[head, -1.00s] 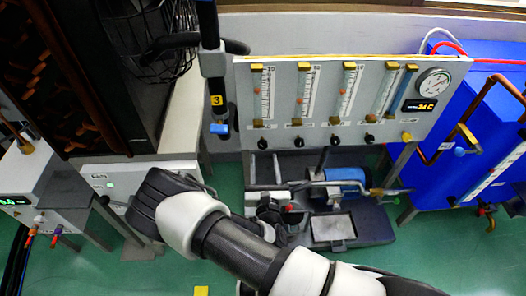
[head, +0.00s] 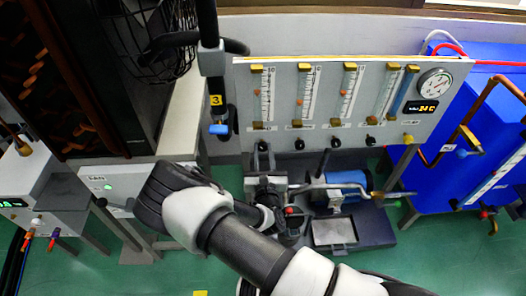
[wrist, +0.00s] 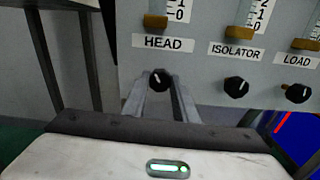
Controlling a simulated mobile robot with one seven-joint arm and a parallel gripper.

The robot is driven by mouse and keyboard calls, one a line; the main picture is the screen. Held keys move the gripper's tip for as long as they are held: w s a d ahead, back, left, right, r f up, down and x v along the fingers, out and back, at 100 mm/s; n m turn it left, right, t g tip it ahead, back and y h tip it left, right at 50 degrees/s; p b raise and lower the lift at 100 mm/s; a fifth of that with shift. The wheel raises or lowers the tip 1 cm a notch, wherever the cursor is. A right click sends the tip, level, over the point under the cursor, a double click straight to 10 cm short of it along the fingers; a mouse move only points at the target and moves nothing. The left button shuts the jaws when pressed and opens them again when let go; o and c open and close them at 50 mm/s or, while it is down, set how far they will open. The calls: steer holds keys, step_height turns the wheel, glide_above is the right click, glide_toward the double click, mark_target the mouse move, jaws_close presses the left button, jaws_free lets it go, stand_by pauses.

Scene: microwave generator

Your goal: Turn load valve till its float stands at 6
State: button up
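The grey panel (head: 440,70) carries a row of flow tubes with black knobs below. In the wrist view the labels read HEAD, ISOLATOR and LOAD from left to right. The load valve knob (wrist: 298,92) is at the right; it is the third knob in the head view (head: 336,142). The load tube (head: 349,90) has a small orange float about mid-height; its number is too small to read. My gripper (wrist: 160,98) is open, its fingers either side of the head knob (wrist: 160,79), left of the load knob. I cannot tell whether they touch it.
The isolator knob (wrist: 237,87) lies between the head and load knobs. A round gauge (head: 432,83) and a yellow knob (head: 407,138) are at the panel's right. A blue tank (head: 470,130) stands to the right. A bench with a blue cylinder (head: 343,181) lies below.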

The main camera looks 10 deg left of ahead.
steer(key=shift+r+p, duration=0.2)
steer(key=shift+p, duration=0.45)
steer(key=shift+f+n, duration=0.1)
steer(key=shift+n, duration=0.2)
steer(key=shift+f, duration=0.15)
steer(key=o, duration=1.1)
steer(key=shift+s, duration=0.1)
steer(key=p+v, duration=0.3)
steer(key=v, duration=1.4)
steer(key=shift+s+d, duration=0.1)
steer(key=shift+s, duration=0.05)
